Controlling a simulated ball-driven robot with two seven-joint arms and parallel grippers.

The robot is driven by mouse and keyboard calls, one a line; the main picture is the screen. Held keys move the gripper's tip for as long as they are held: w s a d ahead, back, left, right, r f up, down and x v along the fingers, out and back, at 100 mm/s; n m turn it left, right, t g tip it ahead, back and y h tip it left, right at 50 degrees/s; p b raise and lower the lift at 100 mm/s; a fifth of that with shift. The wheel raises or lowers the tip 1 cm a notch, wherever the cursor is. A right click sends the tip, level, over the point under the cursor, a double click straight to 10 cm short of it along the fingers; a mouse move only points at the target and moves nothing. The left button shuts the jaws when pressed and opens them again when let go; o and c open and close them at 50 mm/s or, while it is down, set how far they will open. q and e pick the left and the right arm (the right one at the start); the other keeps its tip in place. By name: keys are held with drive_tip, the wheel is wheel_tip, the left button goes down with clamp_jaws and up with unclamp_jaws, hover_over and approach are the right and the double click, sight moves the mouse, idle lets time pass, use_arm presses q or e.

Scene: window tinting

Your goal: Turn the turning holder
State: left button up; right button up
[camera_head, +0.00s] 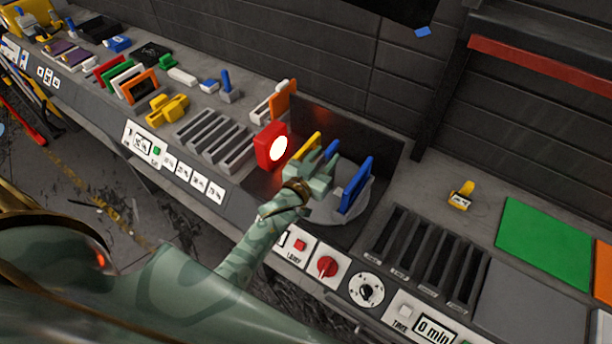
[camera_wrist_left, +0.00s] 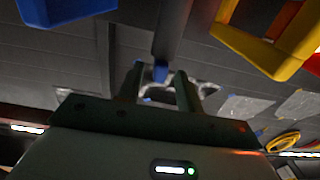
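The turning holder (camera_head: 351,207) is a round grey piece on the bench, with blue uprights (camera_head: 356,186) and a yellow upright (camera_head: 307,147) standing on it. My left gripper (camera_head: 322,163) is over the holder, among these uprights, and hides part of it. In the left wrist view the two fingers (camera_wrist_left: 161,84) stand apart. A dark bar with a blue end (camera_wrist_left: 160,71) shows in line with the gap; I cannot tell whether the fingers touch it. Blue (camera_wrist_left: 62,8) and yellow (camera_wrist_left: 262,42) parts are close on either side. My right gripper is not in view.
A red lamp with a white lit face (camera_head: 272,147) stands just left of the holder. A dark panel (camera_head: 345,133) rises behind it. A slotted rack (camera_head: 215,140) is to the left, another (camera_head: 425,255) to the right.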

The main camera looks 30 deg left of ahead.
use_arm(q)
drive_tip(key=s, duration=1)
drive_tip(key=shift+a, duration=0.45)
drive_tip(key=shift+s, duration=0.1)
